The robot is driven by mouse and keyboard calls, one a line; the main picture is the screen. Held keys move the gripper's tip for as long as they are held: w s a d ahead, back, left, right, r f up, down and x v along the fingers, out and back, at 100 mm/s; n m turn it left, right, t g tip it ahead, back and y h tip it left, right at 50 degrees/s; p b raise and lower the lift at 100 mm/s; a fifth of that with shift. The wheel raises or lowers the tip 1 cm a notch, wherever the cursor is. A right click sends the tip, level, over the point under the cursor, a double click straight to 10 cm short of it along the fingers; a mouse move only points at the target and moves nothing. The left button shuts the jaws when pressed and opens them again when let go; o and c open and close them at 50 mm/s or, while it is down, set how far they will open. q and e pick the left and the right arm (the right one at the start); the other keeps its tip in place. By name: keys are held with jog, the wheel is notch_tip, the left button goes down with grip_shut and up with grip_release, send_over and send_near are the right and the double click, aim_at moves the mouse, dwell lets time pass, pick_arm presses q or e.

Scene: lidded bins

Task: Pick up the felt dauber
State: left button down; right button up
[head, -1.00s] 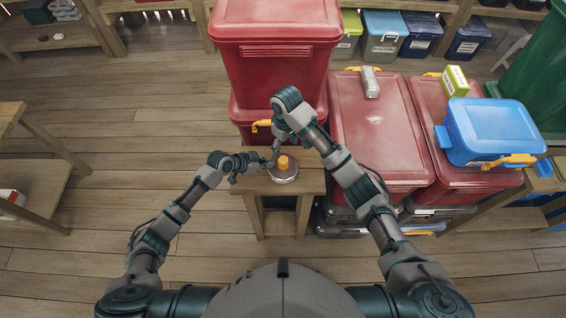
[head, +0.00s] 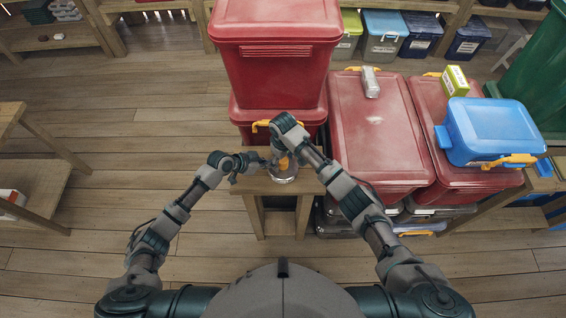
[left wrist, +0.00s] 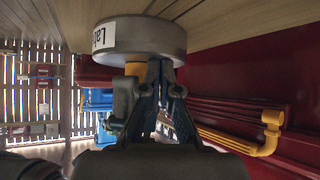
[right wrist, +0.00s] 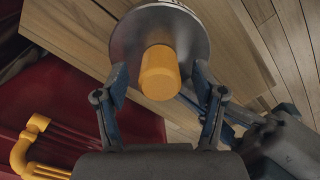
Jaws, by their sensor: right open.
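The felt dauber is not named on anything; I take it to be the orange cylinder (right wrist: 160,73) on top of a round grey tin (right wrist: 128,45). In the head view the orange piece (head: 284,162) is partly hidden by my right gripper, and the tin (head: 284,179) stands on a small wooden stand. My right gripper (right wrist: 161,76) is open, its fingers on either side of the orange cylinder, without clear contact. My left gripper (left wrist: 160,67) has its fingertips together at the tin (left wrist: 140,40), which bears a white label; whether they touch it is unclear.
The wooden stand (head: 252,187) is small. Stacked red lidded bins (head: 275,60) rise right behind it. More red bins (head: 378,130) stand to its right, with a blue bin (head: 492,132) on top. Floor to the left is open.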

jog(key=c, duration=1.1)
notch_tip(320, 180, up, 10)
jog(key=shift+r, duration=0.1)
jog(key=o, duration=0.3)
jog(key=c, duration=0.3)
jog(key=shift+r, duration=3.15)
jog(key=shift+c, duration=0.3)
